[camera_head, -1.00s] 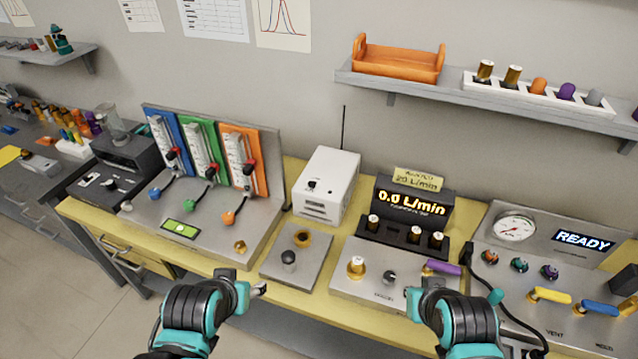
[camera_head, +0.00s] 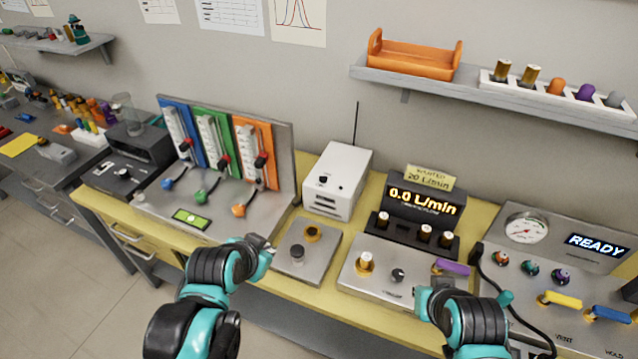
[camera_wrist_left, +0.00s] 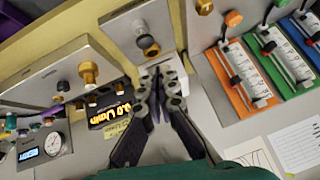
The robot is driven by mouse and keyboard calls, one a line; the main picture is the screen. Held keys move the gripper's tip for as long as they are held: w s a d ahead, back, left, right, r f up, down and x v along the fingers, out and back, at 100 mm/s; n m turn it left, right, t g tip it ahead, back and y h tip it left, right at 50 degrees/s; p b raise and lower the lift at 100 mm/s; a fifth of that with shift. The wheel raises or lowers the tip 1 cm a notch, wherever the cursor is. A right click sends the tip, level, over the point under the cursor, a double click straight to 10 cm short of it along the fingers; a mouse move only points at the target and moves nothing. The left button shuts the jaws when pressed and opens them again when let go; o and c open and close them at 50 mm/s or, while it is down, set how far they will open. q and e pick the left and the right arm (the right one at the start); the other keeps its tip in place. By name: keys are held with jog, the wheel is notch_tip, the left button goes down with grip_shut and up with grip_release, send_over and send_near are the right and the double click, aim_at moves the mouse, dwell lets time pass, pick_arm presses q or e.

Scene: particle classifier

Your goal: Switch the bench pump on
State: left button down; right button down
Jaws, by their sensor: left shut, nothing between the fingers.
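No pump label is readable, so I cannot tell for sure which device is the bench pump. A white box with a black knob and an antenna (camera_head: 338,180) stands at the back of the bench. A small grey panel (camera_head: 318,268) with a dark knob (camera_head: 297,252) and a brass ring lies in front of it. My left gripper (camera_head: 268,245) is shut and empty, just left of this panel; its closed fingers also show in the left wrist view (camera_wrist_left: 157,78). A black display (camera_head: 425,200) reads 0.0 L/min. My right gripper (camera_head: 426,296) is by the front edge, its fingers unclear.
A flowmeter stand (camera_head: 235,205) with blue, green and orange panels is at left. A dark device (camera_head: 130,160) stands beyond it. A steel panel (camera_head: 375,290) with a brass valve and black knob is right of centre. A READY console (camera_head: 575,270) is far right.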

pick_arm(q)
jog(key=w+d+f+m+t+h, duration=0.1)
jog(key=w+d+f+m, duration=0.1)
jog(key=w+m, duration=0.6)
jog(key=w+d+f+m+t+h, duration=0.1)
jog(key=w+d+f+m+t, duration=0.1)
jog(key=w+m, duration=0.6)
jog(key=shift+w+d+f+m+h, duration=0.3)
jog(key=shift+w+f, duration=0.1)
jog(key=shift+w, duration=1.85)
jog(key=b, duration=0.4)
send_near(322, 181)
jog(key=f, duration=0.2)
jog(key=w+f, duration=0.1)
jog(key=shift+d+f, duration=0.2)
jog(key=shift+f, duration=0.2)
jog(key=w, duration=0.2)
jog(key=shift+w+d, duration=0.3)
jog(key=shift+d, duration=0.1)
jog(key=shift+w+d+r, duration=0.1)
jog(key=shift+w+d, duration=0.1)
jog(key=shift+w, duration=0.55)
